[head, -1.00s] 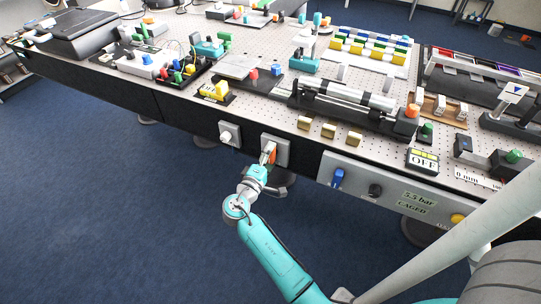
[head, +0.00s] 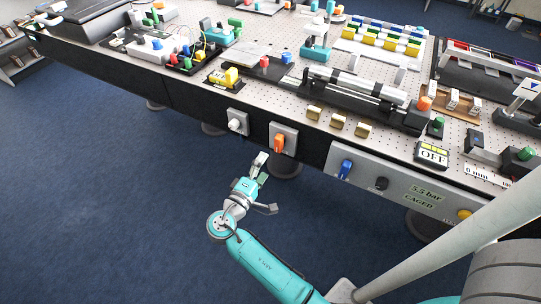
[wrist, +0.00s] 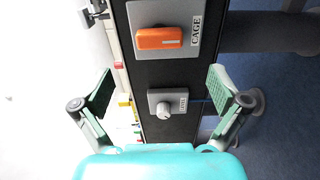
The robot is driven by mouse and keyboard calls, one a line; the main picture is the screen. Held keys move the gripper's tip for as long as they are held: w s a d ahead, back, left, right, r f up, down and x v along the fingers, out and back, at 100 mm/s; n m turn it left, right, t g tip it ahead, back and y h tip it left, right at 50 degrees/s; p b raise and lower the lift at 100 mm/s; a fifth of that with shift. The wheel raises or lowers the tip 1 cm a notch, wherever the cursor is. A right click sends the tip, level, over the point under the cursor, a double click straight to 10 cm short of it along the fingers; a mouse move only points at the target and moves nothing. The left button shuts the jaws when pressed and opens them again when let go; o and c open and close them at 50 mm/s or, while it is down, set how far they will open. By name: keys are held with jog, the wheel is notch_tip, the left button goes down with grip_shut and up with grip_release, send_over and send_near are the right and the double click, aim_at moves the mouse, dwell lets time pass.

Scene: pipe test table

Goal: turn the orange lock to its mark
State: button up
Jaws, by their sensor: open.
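The orange lock (head: 279,143) is a bar-shaped handle on a grey plate on the table's front face. It stands close to upright in the head view. In the wrist view the lock (wrist: 158,38) lies across the picture, beside the label CAGE. I cannot make out its mark. My gripper (head: 266,182) is open and empty, in front of and below the lock, apart from it. In the wrist view my gripper's two fingers (wrist: 160,84) are spread wide, with the lock beyond them, near the top of the picture.
A pale round knob (head: 235,122) sits on its own plate left of the lock; its label in the wrist view seems to read LEVEL. Right of the lock, a panel (head: 405,190) carries a blue handle (head: 345,169) and a black knob (head: 381,184). The floor before the table is clear.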

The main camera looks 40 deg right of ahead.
jog(key=shift+v, duration=0.9)
jog(key=s+a+f+n+t+y, duration=0.1)
jog(key=s+f+n+t+y, duration=0.2)
jog(key=s+f+y, duration=0.7)
jog(key=s+a+f+t+y, duration=0.1)
jog(key=s+a+f, duration=0.1)
jog(key=s, duration=0.2)
jog(key=s+a+f+y, duration=0.1)
jog(key=s+a+f, duration=0.2)
jog(key=s, duration=0.2)
jog(key=s+a+r+m+t+y, duration=0.2)
jog(key=s+a+r+y, duration=0.35)
jog(key=s, duration=0.55)
jog(key=s+a+r+m+t, duration=0.1)
jog(key=s+r+m, duration=0.3)
jog(key=r, duration=1)
jog(key=shift+s+r+m+t, duration=0.25)
jog(key=shift+s+m+t, duration=0.15)
jog(key=shift+s+t, duration=0.5)
